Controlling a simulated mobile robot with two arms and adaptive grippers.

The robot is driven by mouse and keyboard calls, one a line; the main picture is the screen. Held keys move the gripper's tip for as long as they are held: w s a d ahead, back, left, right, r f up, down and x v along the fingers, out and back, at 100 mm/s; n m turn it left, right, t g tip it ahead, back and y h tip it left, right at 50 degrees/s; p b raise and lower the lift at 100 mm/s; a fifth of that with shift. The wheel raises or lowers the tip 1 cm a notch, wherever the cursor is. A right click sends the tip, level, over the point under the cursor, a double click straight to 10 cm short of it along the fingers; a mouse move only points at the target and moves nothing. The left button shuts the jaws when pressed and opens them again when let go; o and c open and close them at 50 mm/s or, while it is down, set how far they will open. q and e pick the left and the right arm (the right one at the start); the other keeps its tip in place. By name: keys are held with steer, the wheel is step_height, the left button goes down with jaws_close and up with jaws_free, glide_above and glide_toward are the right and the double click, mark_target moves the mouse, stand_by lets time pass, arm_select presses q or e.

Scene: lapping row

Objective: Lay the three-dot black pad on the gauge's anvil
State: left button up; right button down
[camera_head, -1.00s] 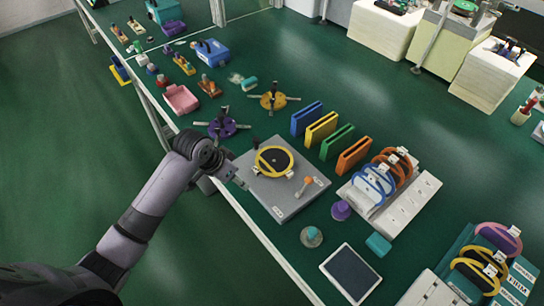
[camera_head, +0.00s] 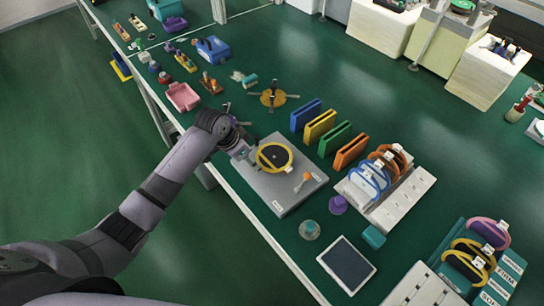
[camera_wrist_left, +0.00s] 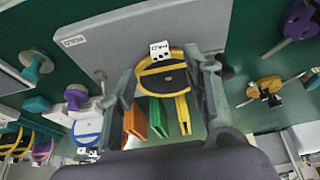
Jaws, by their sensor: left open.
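A black pad in a yellow ring (camera_head: 274,158) lies on a grey plate (camera_head: 275,205) with an orange-tipped lever. In the left wrist view, the yellow-ringed pad (camera_wrist_left: 162,70) shows a white tag with dark marks too small to count surely. My left gripper (camera_head: 248,155) is at the plate's left edge, beside the pad. In the left wrist view, my open left gripper (camera_wrist_left: 165,78) has one finger on each side of the ring; contact cannot be told. Which item is the gauge is unclear, and its anvil cannot be made out. My right gripper is not in view.
A white rack (camera_head: 404,202) holds blue and orange rings at the right. Another teal rack (camera_head: 508,265) holds purple and yellow rings. Several coloured upright panels (camera_head: 320,126) stand behind the plate. A tablet (camera_head: 346,264) and small knobs lie in front.

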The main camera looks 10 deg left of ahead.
arm_select(q)
steer(key=shift+p+x, duration=0.7)
steer(key=shift+x, duration=2.15)
steer(key=shift+w+r, duration=0.1)
steer(key=shift+w, duration=0.1)
jaws_close()
